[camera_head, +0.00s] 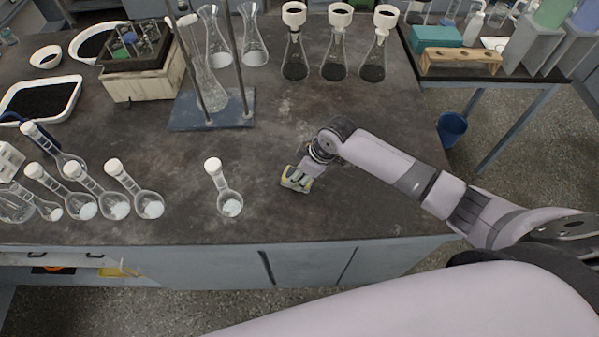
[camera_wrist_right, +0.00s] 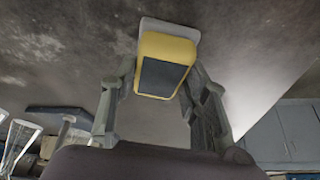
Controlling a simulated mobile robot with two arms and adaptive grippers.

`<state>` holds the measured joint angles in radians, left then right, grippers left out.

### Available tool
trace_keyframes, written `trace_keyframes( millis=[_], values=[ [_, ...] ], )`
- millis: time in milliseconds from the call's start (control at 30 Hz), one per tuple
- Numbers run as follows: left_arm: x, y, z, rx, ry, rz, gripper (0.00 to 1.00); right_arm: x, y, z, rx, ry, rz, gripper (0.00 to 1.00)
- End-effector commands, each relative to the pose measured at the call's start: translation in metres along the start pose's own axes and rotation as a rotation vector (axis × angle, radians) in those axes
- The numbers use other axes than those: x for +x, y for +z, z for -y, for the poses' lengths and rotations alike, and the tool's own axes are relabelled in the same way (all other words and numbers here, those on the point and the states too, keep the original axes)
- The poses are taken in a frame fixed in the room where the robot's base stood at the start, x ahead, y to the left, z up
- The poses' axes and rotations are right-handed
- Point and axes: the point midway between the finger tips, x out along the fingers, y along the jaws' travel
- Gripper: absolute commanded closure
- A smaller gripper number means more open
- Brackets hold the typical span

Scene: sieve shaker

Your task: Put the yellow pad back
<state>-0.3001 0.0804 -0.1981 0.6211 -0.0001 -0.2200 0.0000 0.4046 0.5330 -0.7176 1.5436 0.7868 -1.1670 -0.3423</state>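The yellow pad (camera_head: 297,178) is at the fingers of my right gripper (camera_head: 298,174), over the dark bench top in the middle of the head view. In the right wrist view, the yellow pad (camera_wrist_right: 166,64) has a dark grey face and a pale layer behind it. It sits between the two fingertips of my right gripper (camera_wrist_right: 162,78), which are closed against its sides. Whether the pad touches the bench is hard to tell. My left gripper is not in the head view.
A flask with white powder (camera_head: 230,204) stands left of my right gripper, with several similar flasks further left. A blue stand base (camera_head: 212,122) with rods is behind. Flasks with funnels (camera_head: 334,68) stand at the back. The bench right of the gripper is clear.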

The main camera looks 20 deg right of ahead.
Motion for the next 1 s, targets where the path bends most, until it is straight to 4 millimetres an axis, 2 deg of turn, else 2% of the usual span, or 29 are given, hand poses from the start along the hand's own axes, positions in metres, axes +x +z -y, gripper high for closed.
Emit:
trace_keyframes(
  millis=[267,533,667,767,1000],
  values=[
    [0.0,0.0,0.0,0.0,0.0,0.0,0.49,0.0,0.0,0.001,0.0,-0.001,0.001,0.39],
    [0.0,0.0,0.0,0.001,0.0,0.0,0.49,0.0,0.0,0.001,0.0,-0.001,0.0,0.39],
    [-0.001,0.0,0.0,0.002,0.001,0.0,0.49,-0.007,-0.002,0.0,-0.001,0.0,-0.002,0.39],
    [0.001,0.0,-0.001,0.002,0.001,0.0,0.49,-0.022,-0.001,-0.001,-0.001,0.001,-0.002,0.39],
    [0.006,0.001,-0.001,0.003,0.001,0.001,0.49,-0.074,-0.001,-0.001,-0.003,0.003,-0.002,0.39]
  ],
)
